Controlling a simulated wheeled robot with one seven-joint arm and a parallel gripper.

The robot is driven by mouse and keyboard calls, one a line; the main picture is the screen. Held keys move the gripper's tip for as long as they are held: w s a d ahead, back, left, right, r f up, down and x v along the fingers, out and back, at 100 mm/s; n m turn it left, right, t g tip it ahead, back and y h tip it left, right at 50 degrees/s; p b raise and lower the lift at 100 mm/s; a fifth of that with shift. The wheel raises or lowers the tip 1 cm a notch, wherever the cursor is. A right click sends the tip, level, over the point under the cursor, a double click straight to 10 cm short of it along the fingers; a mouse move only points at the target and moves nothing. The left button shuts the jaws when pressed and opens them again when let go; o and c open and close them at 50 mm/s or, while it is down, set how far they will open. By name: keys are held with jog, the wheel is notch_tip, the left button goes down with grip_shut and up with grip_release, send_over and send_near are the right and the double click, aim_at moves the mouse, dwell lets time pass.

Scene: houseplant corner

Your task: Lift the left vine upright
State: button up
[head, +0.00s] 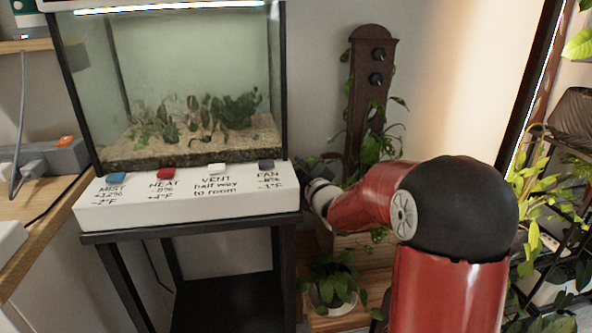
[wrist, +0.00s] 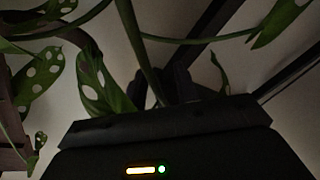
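A vine with holed green leaves (wrist: 93,80) hangs close in front of my wrist camera. One of its stems (wrist: 142,55) runs down toward the dark fingers of my gripper (wrist: 160,88) and seems to pass between them. Whether they are shut on it is too dark to tell. In the head view my gripper (head: 311,170) is low at the left of a brown wooden plank (head: 363,95) and is mostly hidden by the terrarium base and my arm. Vine leaves (head: 372,150) climb this upright plank, which carries two black knobs (head: 377,66). The left vine's lower part is hidden.
A glass terrarium (head: 190,70) stands on a white control box (head: 190,200) with several coloured buttons, on a black stand (head: 230,290), close left of my gripper. A potted plant (head: 335,285) is below my arm. More plants (head: 540,190) crowd a rack at the right.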

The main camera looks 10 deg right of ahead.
jog(key=shift+c, duration=0.2)
grip_shut()
jog(key=d+r+m+t+p, duration=0.1)
jog(key=d+r+m, duration=0.5)
jog(key=d, duration=0.3)
jog(key=shift+d+t, duration=0.3)
jog(key=shift+d, duration=0.1)
jog(key=shift+o, duration=0.2)
grip_release()
